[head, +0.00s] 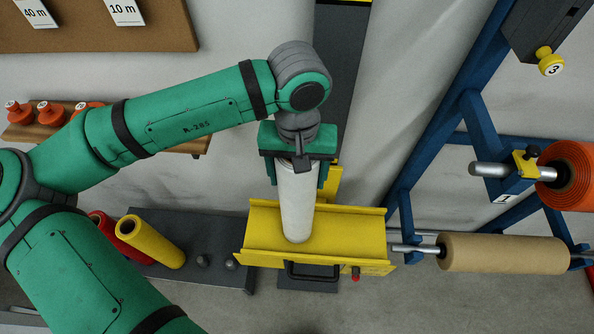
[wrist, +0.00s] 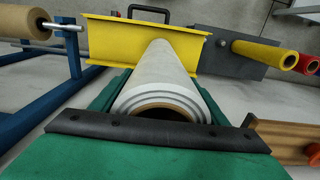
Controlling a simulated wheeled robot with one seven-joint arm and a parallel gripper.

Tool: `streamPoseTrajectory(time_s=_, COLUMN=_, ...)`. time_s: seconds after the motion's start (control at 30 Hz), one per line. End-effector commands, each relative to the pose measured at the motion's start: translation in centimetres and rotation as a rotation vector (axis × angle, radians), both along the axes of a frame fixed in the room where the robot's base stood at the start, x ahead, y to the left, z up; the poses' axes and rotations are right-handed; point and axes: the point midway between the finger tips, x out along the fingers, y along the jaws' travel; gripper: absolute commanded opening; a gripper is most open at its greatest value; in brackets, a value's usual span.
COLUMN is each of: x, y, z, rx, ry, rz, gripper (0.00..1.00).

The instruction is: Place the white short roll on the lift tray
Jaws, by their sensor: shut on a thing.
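The white short roll (head: 296,205) is held in my gripper (head: 297,172), whose green fingers close on its upper part. The roll points down and its lower end is over the yellow lift tray (head: 345,228), in front of the tray's face in the head view. The wrist view shows the white roll (wrist: 160,80) running away from my gripper (wrist: 160,105) toward the yellow tray (wrist: 110,40). I cannot tell whether the roll touches the tray.
A blue rack (head: 440,115) at the right bears a brown roll (head: 505,254) and an orange roll (head: 572,175). A dark stand (head: 205,230) at the left holds a yellow roll (head: 150,242) and a red roll (head: 108,228). A wooden shelf (head: 185,140) carries orange spools.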

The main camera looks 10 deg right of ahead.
Motion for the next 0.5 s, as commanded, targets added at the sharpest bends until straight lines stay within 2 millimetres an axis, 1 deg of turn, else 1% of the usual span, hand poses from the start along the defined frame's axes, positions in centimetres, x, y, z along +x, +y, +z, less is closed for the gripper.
streamPoseTrajectory(time_s=0.27, x=0.08, y=0.13, z=-0.22, rx=-0.002, ry=-0.002, rz=0.004, gripper=0.05)
streamPoseTrajectory(time_s=0.3, x=0.02, y=0.16, z=-0.3, rx=0.0, ry=0.0, rz=0.004, gripper=0.77)
streamPoseTrajectory(time_s=0.33, x=0.02, y=0.16, z=-0.3, rx=0.0, ry=0.0, rz=0.004, gripper=0.84)
streamPoseTrajectory(time_s=0.37, x=0.02, y=0.16, z=-0.29, rx=0.0, ry=0.0, rz=0.003, gripper=0.86)
streamPoseTrajectory(time_s=0.5, x=0.02, y=0.13, z=-0.29, rx=0.0, ry=0.0, rz=0.003, gripper=0.86)
